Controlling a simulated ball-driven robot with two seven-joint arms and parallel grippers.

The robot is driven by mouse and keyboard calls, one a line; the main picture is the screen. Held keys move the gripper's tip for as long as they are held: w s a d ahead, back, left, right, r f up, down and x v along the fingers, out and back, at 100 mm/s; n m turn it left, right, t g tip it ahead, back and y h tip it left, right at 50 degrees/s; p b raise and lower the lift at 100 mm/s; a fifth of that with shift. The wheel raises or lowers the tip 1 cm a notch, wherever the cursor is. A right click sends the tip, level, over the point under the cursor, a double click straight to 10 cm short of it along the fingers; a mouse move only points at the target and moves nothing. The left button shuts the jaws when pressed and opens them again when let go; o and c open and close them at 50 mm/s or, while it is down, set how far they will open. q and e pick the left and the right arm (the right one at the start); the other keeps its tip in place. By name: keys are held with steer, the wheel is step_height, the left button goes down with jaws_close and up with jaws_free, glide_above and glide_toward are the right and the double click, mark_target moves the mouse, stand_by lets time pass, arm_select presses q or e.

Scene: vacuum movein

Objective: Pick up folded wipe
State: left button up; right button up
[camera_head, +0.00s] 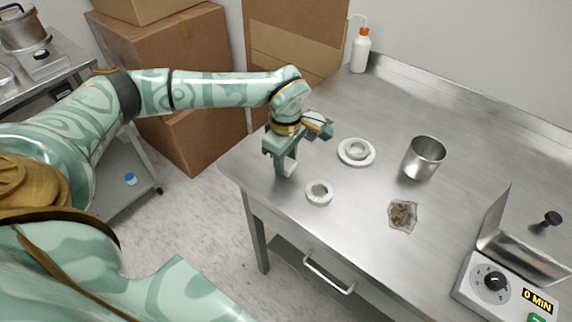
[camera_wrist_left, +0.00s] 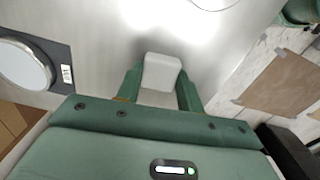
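My left gripper (camera_head: 287,168) points down at the left end of the steel table (camera_head: 335,255). A small white block, which looks like the folded wipe (camera_wrist_left: 161,72), sits between its two green fingers in the left wrist view. The fingers (camera_wrist_left: 160,92) appear to touch it on both sides. In the head view only a white sliver of the wipe (camera_head: 291,168) shows beside the finger. I cannot tell whether it rests on the table or is raised. My right gripper is in neither view.
Near the gripper are a small round dish (camera_head: 319,192) and a white saucer with a ring-shaped piece (camera_head: 357,151). A metal beaker (camera_head: 424,158), a clear bag (camera_head: 403,215) and a timer device (camera_head: 497,285) stand further right. A wash bottle (camera_head: 360,52) is at the back.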

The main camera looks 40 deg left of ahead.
mark_target(286, 162)
arm_select(q)
steer(key=shift+r, duration=0.15)
steer(key=shift+r, duration=0.25)
step_height(286, 162, up, 3)
steer(key=shift+f+p, duration=0.1)
steer(key=shift+p, duration=0.65)
steer(key=s+d+r+p, duration=0.3)
steer(key=s+d+r, duration=0.6)
steer(key=s, duration=0.1)
steer(key=shift+d+r, duration=0.2)
steer(key=shift+d, duration=0.2)
